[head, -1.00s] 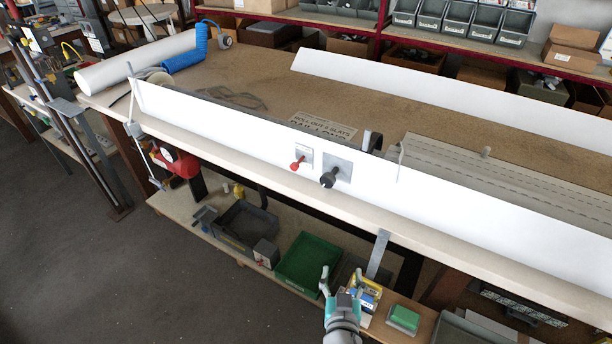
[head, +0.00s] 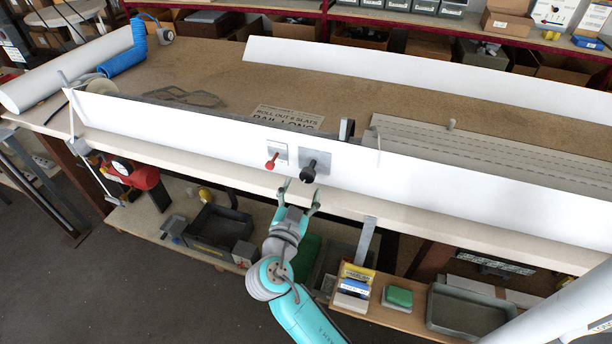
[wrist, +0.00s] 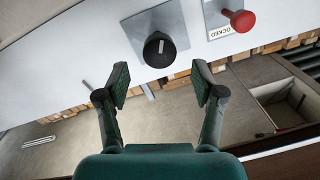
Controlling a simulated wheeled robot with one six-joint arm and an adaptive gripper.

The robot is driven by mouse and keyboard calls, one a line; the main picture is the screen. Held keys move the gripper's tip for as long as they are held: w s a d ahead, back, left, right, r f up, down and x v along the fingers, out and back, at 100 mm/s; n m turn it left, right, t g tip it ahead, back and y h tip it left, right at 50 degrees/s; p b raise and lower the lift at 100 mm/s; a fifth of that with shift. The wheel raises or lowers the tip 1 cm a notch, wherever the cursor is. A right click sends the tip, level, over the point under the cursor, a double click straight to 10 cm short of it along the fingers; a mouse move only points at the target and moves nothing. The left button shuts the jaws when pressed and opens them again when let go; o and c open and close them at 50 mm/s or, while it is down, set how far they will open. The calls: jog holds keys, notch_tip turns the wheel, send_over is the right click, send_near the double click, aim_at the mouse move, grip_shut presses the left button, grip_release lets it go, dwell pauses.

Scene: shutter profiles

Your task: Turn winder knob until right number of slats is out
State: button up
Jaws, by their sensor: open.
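The black winder knob (head: 309,171) sits on a grey plate on the front of the long white panel (head: 190,132). In the wrist view the knob (wrist: 159,49) shows a pale line on its face and lies ahead of my fingers, between them but apart from them. A red-handled lever (head: 272,161) is left of the knob, with a label reading "LOCKED" (wrist: 234,29) in the wrist view. My gripper (head: 299,184) is open and empty, just below the knob. Grey slats (head: 480,155) lie on the bench behind the panel. A sign (head: 287,117) reads "ROLL OUT 6 SLATS"; its lower line is partly hidden.
The lower shelf holds a dark tray (head: 218,231), a green block (head: 399,296), small boxes (head: 355,281) and a grey bin (head: 465,313). A metal bracket (head: 367,240) hangs from the bench edge right of my gripper. A blue coiled hose (head: 122,58) lies at the far left.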

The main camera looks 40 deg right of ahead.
aim_at(307, 179)
jog(key=shift+x, duration=2.65)
jog(key=shift+c, duration=0.3)
jog(key=c, duration=1.1)
